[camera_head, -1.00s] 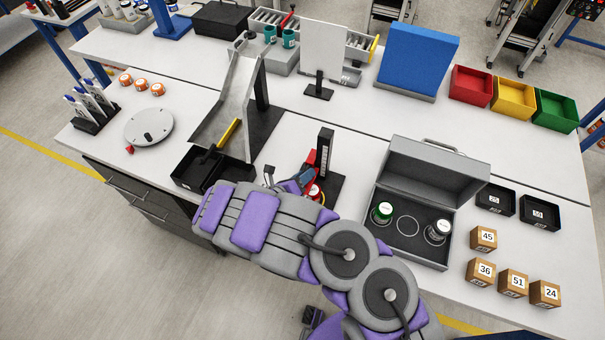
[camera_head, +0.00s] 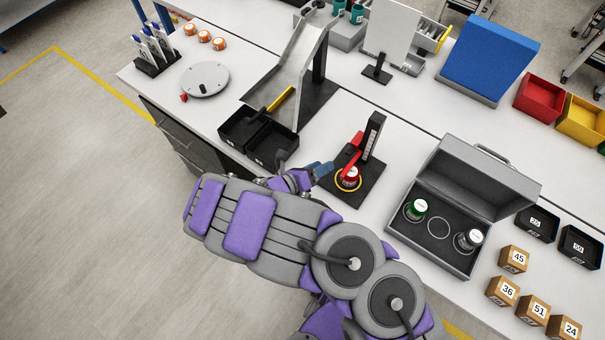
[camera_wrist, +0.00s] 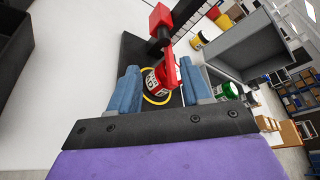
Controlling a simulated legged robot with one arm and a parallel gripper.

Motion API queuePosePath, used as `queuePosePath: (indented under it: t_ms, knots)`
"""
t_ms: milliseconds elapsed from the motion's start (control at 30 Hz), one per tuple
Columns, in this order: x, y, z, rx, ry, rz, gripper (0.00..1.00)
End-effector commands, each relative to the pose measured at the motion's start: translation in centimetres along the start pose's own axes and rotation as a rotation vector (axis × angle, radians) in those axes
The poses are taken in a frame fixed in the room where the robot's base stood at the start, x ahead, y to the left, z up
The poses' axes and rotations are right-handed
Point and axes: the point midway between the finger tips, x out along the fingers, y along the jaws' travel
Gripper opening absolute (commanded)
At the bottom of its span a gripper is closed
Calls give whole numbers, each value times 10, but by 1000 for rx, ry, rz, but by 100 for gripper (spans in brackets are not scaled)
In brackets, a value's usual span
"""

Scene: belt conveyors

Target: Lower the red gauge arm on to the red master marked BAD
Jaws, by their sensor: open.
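The gauge stand (camera_head: 373,137) is a black upright post on a black base. Its red gauge arm (camera_head: 353,152) reaches out from the post above the red master (camera_head: 349,178), a red jar with a white label, upright inside a yellow ring. I cannot read BAD on it or tell whether arm and jar touch. My gripper (camera_head: 321,170) is just left of the jar, open and empty. In the wrist view my blue fingers (camera_wrist: 158,70) stand apart, with the red master (camera_wrist: 156,82) seen between them and the red arm (camera_wrist: 182,22) beyond.
Black bins (camera_head: 255,158) and a chute (camera_head: 290,62) are on the left. Numbered blocks (camera_head: 515,259) sit at the right.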

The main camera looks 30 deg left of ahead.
Motion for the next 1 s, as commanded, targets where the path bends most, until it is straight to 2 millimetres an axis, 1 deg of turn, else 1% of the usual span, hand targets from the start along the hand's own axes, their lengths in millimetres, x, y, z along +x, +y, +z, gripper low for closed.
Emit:
queuePosePath:
  t_ms: [33,200,367,533,1000]
  knots:
    - [-12,0,1,0,-4,3,48]
    - [-42,1,0,0,-1,2,48]
    - [-59,1,0,0,1,2,48]
    - [-64,1,-1,-1,3,1,48]
    - [-64,1,-1,-1,3,1,48]
